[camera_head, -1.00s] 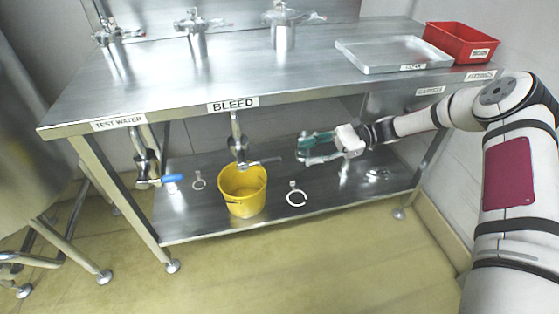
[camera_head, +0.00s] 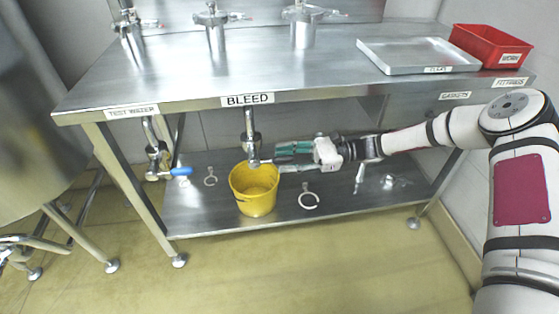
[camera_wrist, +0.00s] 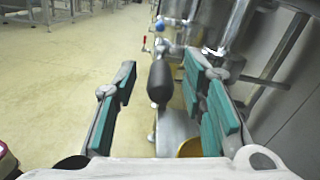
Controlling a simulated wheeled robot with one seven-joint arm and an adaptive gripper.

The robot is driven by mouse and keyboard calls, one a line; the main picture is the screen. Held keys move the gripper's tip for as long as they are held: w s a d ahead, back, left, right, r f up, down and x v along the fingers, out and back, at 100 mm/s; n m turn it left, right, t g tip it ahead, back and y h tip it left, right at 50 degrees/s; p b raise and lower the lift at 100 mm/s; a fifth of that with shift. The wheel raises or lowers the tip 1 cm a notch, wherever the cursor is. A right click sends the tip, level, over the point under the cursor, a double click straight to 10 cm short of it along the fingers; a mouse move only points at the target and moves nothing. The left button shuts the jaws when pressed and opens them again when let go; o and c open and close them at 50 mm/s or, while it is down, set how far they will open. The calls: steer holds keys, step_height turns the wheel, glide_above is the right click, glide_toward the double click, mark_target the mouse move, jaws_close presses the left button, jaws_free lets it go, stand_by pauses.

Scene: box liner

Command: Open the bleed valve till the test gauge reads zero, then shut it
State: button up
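The bleed valve (camera_head: 252,146) hangs on a pipe under the bench edge, below the BLEED label (camera_head: 247,100). A yellow bucket (camera_head: 254,190) stands beneath its outlet. My gripper (camera_head: 281,158) is just right of the valve, its teal-padded fingers reaching toward it. In the wrist view, my gripper (camera_wrist: 161,68) is open, with the valve's dark grey handle grip (camera_wrist: 160,78) between the fingers. The grip looks nearer the right finger; I cannot tell whether they touch. I cannot make out a test gauge or its reading.
The TEST WATER valve (camera_head: 158,160) with a blue handle is at the left. Clamp rings (camera_head: 308,199) lie on the lower shelf (camera_head: 350,205). The bench top (camera_head: 270,60) above holds metal fittings, a metal tray (camera_head: 418,56) and a red bin (camera_head: 490,46). The floor in front is clear.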

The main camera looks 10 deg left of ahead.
steer(key=shift+x, duration=1.1)
jaws_close()
